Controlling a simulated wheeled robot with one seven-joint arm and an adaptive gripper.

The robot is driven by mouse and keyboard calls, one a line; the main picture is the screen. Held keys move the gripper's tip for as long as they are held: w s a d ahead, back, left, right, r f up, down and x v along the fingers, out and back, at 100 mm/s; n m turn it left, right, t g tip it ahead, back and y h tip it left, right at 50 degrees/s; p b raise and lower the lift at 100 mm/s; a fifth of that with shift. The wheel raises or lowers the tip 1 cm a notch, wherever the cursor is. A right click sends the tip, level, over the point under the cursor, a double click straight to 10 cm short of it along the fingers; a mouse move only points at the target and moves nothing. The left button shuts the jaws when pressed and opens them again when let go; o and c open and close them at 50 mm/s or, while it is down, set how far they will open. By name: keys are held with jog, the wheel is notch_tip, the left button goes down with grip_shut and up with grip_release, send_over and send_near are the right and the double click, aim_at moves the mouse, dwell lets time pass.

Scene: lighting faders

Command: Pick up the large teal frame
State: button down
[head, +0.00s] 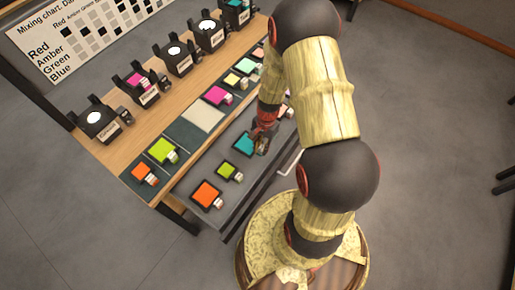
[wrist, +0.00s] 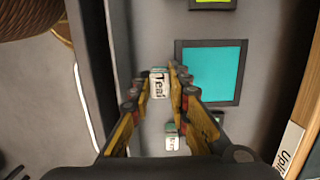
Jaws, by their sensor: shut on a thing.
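The large teal frame (wrist: 212,72), a dark square border around a bright teal sheet, lies to the right of my gripper in the wrist view. It also shows in the head view (head: 243,144), in the grey drawer or tray. Its white tab (wrist: 159,86), lettered "Teal", sits between the two fingers of my gripper (wrist: 160,80). My gripper is shut on this tab. The right finger hides the join between tab and frame. I cannot tell whether the frame is clear of the tray floor.
An orange frame (head: 206,194) and a small green frame (head: 229,171) lie nearer in the same tray (head: 190,188). Another white tab (wrist: 172,137) is close below my fingers. Black lamps (head: 102,122) stand on the wooden table behind, beside a mixing chart (head: 80,35).

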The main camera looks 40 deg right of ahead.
jog(key=s+d+r+p, duration=0.4)
jog(key=s+d+r, duration=0.3)
jog(key=s, duration=0.4)
notch_tip(320, 180, up, 22)
jog(key=a+p, duration=0.1)
jog(key=p, duration=1.6)
jog(key=shift+w+a+f, duration=0.1)
jog(key=shift+f, duration=0.05)
